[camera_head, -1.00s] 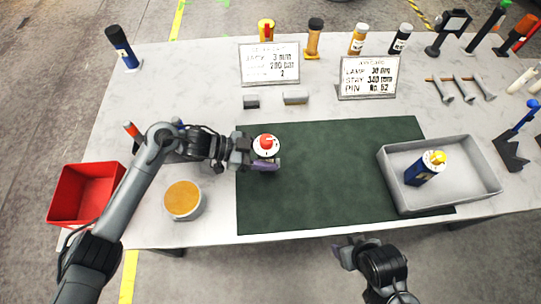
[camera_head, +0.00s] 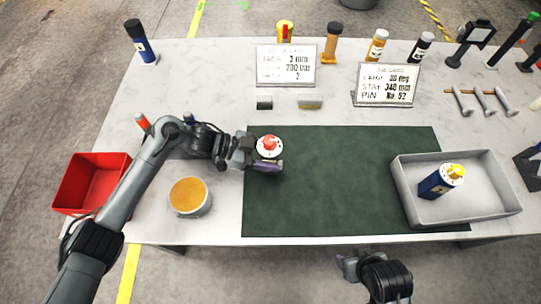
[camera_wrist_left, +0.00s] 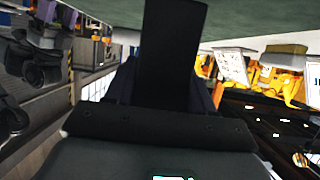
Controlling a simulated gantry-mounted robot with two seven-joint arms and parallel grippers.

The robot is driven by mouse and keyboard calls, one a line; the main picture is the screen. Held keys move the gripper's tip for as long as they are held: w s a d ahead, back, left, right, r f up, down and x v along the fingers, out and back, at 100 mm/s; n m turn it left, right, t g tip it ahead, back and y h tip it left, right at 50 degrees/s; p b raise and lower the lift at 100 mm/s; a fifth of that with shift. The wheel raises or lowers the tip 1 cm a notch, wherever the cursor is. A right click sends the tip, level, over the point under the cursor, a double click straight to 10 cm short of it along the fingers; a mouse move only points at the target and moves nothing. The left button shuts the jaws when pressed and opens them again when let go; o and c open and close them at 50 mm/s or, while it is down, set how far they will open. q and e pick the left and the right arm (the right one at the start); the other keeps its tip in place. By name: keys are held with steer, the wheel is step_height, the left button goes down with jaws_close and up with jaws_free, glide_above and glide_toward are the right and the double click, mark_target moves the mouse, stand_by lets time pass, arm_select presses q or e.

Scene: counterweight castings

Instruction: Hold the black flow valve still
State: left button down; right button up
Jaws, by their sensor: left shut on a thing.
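The black flow valve (camera_head: 269,143) stands near the left edge of the green mat. From above it shows a white round top with a red knob. My left gripper (camera_head: 260,160) is shut on it from the left, its dark fingers around the body below the white top. In the left wrist view a black body (camera_wrist_left: 172,50) fills the middle, close to the camera. My right gripper (camera_head: 346,265) is off the table's front edge, apart from everything; its finger gap is too small to read.
The green mat (camera_head: 340,185) is otherwise mostly clear. A grey tray (camera_head: 490,205) at right holds a blue valve (camera_head: 437,182) with a yellow knob. A tan-topped round tin (camera_head: 190,197) and a red bin (camera_head: 88,185) are at left. Two cards (camera_head: 286,66) stand behind.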

arm_select(q)
steer(key=shift+f, duration=0.1)
steer(key=shift+f+b, duration=0.45)
steer(key=shift+f, duration=0.2)
steer(key=shift+f, duration=0.3)
stand_by(1.7)
steer(key=c, duration=0.9)
jaws_free()
steer(key=shift+f, duration=0.1)
steer(key=shift+c, duration=0.2)
jaws_close()
